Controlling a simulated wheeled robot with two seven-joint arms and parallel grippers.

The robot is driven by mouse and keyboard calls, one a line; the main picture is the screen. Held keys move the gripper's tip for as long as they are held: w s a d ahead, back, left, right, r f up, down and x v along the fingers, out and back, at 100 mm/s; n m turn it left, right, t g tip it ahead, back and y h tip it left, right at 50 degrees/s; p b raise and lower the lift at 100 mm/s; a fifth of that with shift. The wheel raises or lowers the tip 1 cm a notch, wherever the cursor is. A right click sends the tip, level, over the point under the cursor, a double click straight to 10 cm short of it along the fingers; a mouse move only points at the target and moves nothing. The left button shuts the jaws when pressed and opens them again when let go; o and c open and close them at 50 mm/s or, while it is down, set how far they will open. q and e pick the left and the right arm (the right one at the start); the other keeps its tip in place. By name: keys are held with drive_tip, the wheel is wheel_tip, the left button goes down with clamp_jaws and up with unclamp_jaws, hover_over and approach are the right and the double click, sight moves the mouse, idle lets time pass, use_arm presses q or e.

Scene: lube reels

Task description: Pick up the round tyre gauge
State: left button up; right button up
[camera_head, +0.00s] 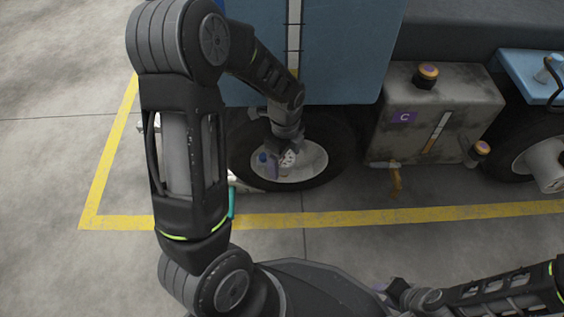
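My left gripper (277,164) hangs down in front of the truck's front wheel (310,160), at the far end of my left arm. A small pale round thing with dark marks (288,158) and a small blue-purple piece (264,158) show at its fingers. I cannot tell whether the round thing is the tyre gauge or part of the gripper. The fingers are too small and overlapped to show whether they are open or shut.
A grey tank marked C (403,118) with orange-topped caps stands right of the wheel. A yellow-orange tool-like thing (395,182) is below it. Yellow lines (400,214) mark the bare concrete floor. A teal thing (232,203) is partly hidden behind my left arm.

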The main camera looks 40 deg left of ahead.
use_arm(q)
clamp_jaws()
idle(0.8)
drive_tip(key=shift+r, duration=0.1)
use_arm(e)
drive_tip(key=shift+r, duration=0.1)
